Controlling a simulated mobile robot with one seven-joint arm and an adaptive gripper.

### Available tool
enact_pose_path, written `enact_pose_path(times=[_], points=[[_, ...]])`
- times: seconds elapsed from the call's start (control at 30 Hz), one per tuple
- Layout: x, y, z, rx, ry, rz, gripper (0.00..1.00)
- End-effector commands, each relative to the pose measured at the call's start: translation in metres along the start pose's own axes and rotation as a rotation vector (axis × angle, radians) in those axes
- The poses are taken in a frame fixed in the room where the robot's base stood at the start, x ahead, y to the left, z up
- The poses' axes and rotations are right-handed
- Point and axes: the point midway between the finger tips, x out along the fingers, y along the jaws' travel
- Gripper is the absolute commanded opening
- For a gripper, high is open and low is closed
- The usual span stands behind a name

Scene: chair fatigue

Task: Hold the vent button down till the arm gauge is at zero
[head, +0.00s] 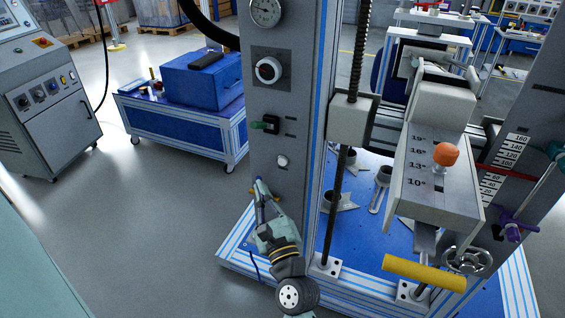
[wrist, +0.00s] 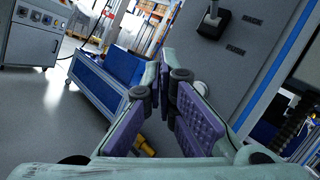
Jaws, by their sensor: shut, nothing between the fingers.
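The arm gauge (head: 266,12) is a round white dial at the top of the grey column, cut by the picture's top edge; its reading is too small to tell. A small round white button (head: 282,160), which looks like the vent button, sits low on the column face. In the wrist view the white button (wrist: 202,88) shows partly behind the right finger. My gripper (head: 258,183) is shut and empty, in front of the column, below and left of the button. Its purple-padded fingers (wrist: 167,82) show no clear contact with the button.
A yellow fitting (wrist: 146,146) is beside the fingers. To the right is a test rig with an orange knob (head: 446,154). A blue cart (head: 178,133) stands behind left.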

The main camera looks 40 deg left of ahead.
Motion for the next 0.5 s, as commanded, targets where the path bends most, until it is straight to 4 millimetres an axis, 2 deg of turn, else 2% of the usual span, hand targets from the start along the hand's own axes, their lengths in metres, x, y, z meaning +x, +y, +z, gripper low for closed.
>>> enact_pose_path(times=[0.5], points=[[0.046, -0.034, -0.034, 0.0, -0.001, -0.002, 0.0]])
